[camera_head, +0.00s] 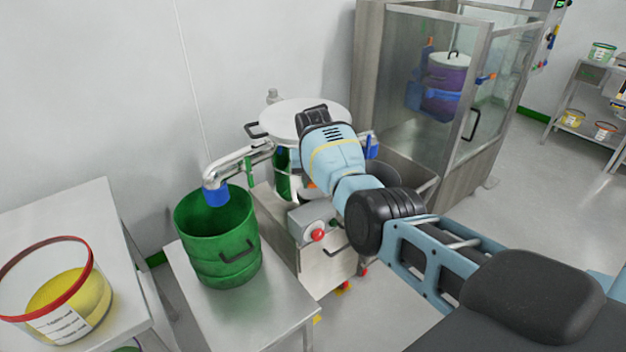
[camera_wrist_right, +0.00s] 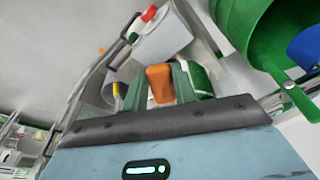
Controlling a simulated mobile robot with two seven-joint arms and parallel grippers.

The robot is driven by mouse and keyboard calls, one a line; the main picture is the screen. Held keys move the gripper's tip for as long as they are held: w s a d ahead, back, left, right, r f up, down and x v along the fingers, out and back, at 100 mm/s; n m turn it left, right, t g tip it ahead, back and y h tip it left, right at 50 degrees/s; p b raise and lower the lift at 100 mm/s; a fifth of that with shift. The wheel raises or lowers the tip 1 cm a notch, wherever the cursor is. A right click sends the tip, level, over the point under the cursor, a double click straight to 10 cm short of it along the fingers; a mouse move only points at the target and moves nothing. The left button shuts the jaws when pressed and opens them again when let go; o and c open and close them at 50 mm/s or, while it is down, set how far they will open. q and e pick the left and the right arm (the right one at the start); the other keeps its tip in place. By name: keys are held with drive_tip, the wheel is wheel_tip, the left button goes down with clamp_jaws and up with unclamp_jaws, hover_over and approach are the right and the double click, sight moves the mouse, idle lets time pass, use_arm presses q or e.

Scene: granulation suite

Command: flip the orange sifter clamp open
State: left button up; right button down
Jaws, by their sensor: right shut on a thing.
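The orange sifter clamp (camera_wrist_right: 160,84) shows in the middle of the right wrist view. My right gripper (camera_wrist_right: 160,72) is shut on it, with a finger on either side. In the head view the sifter (camera_head: 290,112) has a pale round lid and stands behind my right arm. A small orange patch (camera_head: 309,184) shows just under my wrist there; I cannot tell whether it is the clamp. My right arm hides the gripper's fingers and much of the sifter in that view. My left gripper is not in view.
A green drum (camera_head: 222,250) stands on a steel table under the sifter's spout (camera_head: 232,165). A grey box with a red button (camera_head: 318,235) is beside it. A clear tub with a red rim (camera_head: 88,245) sits at far left. A glazed steel cabinet (camera_head: 400,60) stands behind.

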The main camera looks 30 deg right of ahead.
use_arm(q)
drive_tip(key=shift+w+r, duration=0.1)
use_arm(e)
drive_tip(key=shift+w+d+r+t, duration=0.2)
drive_tip(key=shift+w+d+r, duration=0.1)
drive_tip(key=shift+r, duration=0.3)
drive_tip(key=shift+w+d+r+t, duration=0.2)
drive_tip(key=shift+w+r, duration=0.05)
drive_tip(key=shift+r, duration=0.35)
drive_tip(key=c, duration=1.5)
unclamp_jaws()
drive_tip(key=shift+o, duration=1.2)
drive_tip(key=shift+w+f, duration=0.25)
drive_tip(key=shift+o, duration=0.7)
drive_tip(key=shift+w+f, duration=0.1)
drive_tip(key=shift+f, duration=0.3)
drive_tip(key=shift+s+a+r, duration=0.1)
drive_tip(key=shift+s+a, duration=0.05)
drive_tip(key=shift+s, duration=0.05)
drive_tip(key=shift+r, duration=0.25)
drive_tip(key=p+v, duration=0.2)
drive_tip(key=v, duration=0.4)
drive_tip(key=shift+r, duration=0.15)
drive_tip(key=shift+s+a+r, duration=0.1)
drive_tip(key=shift+r, duration=0.4)
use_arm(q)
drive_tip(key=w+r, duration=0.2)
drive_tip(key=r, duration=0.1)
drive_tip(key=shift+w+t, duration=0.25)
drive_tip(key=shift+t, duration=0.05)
